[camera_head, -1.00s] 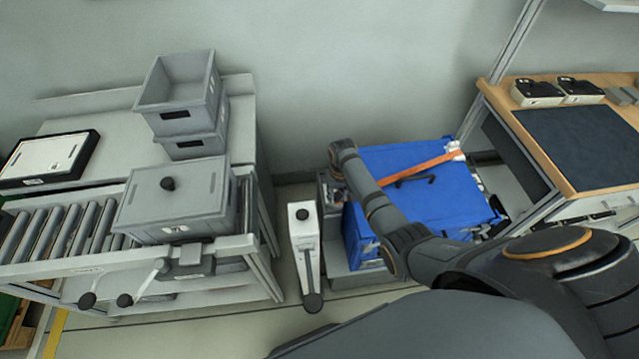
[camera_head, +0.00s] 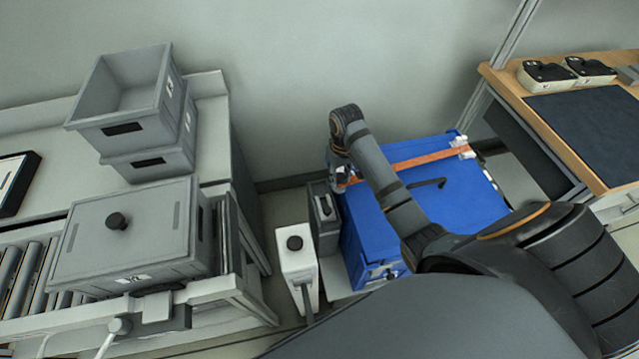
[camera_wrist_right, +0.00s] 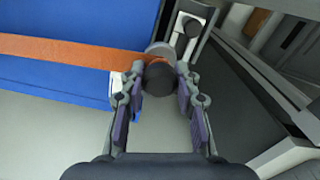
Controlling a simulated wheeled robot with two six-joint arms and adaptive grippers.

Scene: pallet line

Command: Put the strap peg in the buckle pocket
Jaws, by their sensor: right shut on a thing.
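The orange strap (camera_head: 425,159) lies across the lid of the blue crate (camera_head: 460,196) and runs to my right gripper at the crate's left edge. In the right wrist view the strap (camera_wrist_right: 70,50) ends at a dark grey, round-ended peg (camera_wrist_right: 160,76). My right gripper (camera_wrist_right: 162,92) is shut on this peg, with a finger on either side. In the head view my arm and wrist hide most of the gripper and peg. I cannot make out the buckle pocket for certain. My left gripper is not in view.
A grey box-shaped fixture (camera_head: 323,222) and a white post with a black knob (camera_head: 297,262) stand left of the crate. A roller conveyor (camera_head: 30,275) carries a lidded grey bin (camera_head: 125,240). A wooden-topped bench (camera_head: 515,90) is at the right.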

